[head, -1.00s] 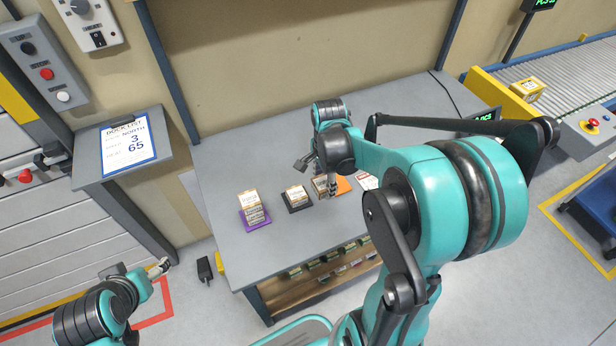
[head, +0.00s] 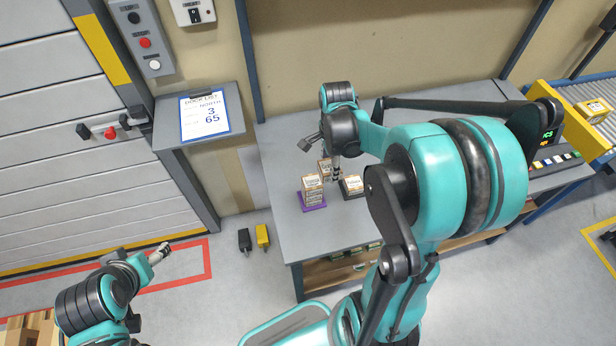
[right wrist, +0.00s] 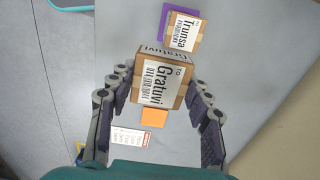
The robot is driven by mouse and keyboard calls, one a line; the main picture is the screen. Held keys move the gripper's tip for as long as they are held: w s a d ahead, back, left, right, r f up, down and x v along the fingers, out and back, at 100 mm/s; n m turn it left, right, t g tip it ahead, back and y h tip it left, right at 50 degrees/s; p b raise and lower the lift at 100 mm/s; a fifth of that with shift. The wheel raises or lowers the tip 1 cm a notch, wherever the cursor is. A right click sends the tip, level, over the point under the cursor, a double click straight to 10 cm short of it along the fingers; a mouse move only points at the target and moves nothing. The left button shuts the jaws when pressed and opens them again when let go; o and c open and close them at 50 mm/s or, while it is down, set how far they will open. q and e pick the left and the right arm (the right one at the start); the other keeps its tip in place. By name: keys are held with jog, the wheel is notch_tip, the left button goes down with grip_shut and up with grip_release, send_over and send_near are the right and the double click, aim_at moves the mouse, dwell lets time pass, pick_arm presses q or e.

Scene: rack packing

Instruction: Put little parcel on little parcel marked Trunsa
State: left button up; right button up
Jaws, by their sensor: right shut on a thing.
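My right gripper (head: 335,174) is shut on a little brown parcel (head: 325,167) with a white label. In the right wrist view this parcel (right wrist: 160,78) reads Gratuvi and sits between the two fingers. The parcel marked Trunsa (right wrist: 183,34) shows beyond it, apart from it in the picture. In the head view the Trunsa parcel (head: 313,182) tops a small stack on a purple mat (head: 313,208). The held parcel is just behind and right of that stack. My left gripper (head: 160,252) is far left, away from the table; its jaws are too small to read.
Another little parcel (head: 354,184) stands on a black mat right of the purple one. The right wrist view shows a bare orange mat (right wrist: 154,117) and a white card (right wrist: 130,141) on the table. The table (head: 285,150) is clear at the back left. A clipboard stand (head: 228,100) rises at left.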

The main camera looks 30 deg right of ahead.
send_over(312, 182)
notch_tip(312, 182, down, 3)
jog(key=shift+w+f+b, duration=0.1)
jog(key=shift+b, duration=0.35)
jog(key=shift+d+f+b, duration=0.1)
jog(key=shift+f+b, duration=0.55)
jog(key=shift+f, duration=1.3)
jog(key=shift+f, duration=0.1)
jog(key=o, duration=1.2)
